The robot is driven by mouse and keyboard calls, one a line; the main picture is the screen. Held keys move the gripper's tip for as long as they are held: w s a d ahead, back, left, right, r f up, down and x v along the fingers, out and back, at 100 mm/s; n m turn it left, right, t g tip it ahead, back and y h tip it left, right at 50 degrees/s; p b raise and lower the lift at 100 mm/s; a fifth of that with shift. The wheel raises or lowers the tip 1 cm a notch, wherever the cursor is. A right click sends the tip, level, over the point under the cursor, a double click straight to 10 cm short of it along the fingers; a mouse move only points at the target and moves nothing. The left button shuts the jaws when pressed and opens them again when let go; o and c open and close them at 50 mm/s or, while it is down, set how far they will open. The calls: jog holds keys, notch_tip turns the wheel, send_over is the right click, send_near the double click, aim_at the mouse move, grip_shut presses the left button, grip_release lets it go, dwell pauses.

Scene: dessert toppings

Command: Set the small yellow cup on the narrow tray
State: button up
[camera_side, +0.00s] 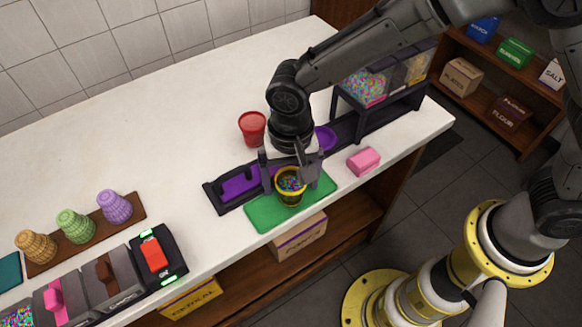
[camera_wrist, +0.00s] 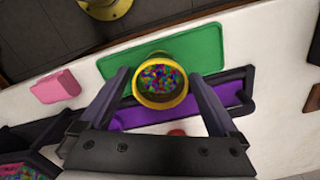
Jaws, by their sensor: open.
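The small yellow cup (camera_side: 290,187) is filled with colourful toppings and looks upright at the green mat (camera_side: 262,218). In the wrist view the cup (camera_wrist: 161,82) is between my fingers, over the inner edge of the green mat (camera_wrist: 205,45). My gripper (camera_side: 290,183) points down with its fingers apart, one on each side of the cup; whether they touch it I cannot tell. A long, narrow dark-rimmed tray with a purple floor (camera_side: 240,184) lies just behind the mat, partly hidden by my gripper. It also shows in the wrist view (camera_wrist: 232,93).
A red cup (camera_side: 252,128) stands behind the tray. A pink block (camera_side: 363,161) lies near the counter's front edge. Several coloured cones (camera_side: 76,226) stand left. The back counter is clear.

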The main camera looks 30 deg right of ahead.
notch_tip(320, 180, up, 12)
jog(key=d+r+t, duration=0.1)
jog(key=d+r, duration=0.4)
jog(key=d, duration=0.4)
jog(key=s+d+n+t, duration=0.4)
jog(key=s+d, duration=1.2)
jog(key=d, duration=0.3)
jog(key=shift+d+r+t, duration=0.25)
jog(key=shift+r+t, duration=0.05)
jog(key=shift+r, duration=0.05)
